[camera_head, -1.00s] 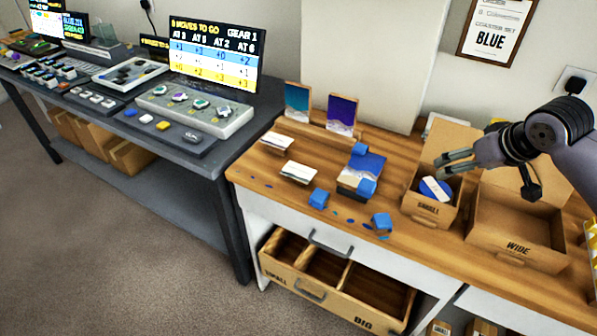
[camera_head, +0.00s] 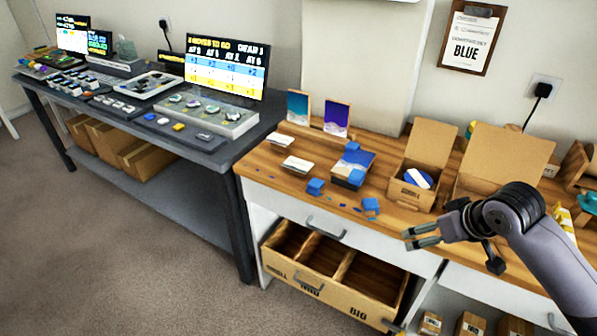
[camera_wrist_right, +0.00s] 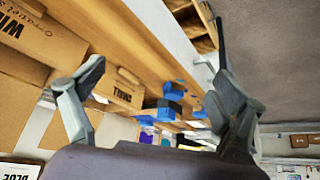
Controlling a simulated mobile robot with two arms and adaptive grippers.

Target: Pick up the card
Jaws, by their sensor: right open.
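Two small stacks of white cards lie on the wooden bench top, one farther back (camera_head: 278,141) and one nearer the front (camera_head: 298,165). I cannot tell which single card is meant. My right gripper (camera_head: 407,239) is open and empty, in front of the bench edge and to the right of the cards, apart from them. Its spread fingers also show in the wrist view (camera_wrist_right: 160,65), with nothing between them. My left gripper is not in view.
A small open box (camera_head: 413,190) holds a blue and white round piece. An open drawer (camera_head: 345,315) juts out below the bench. A grey table (camera_head: 215,158) stands at left.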

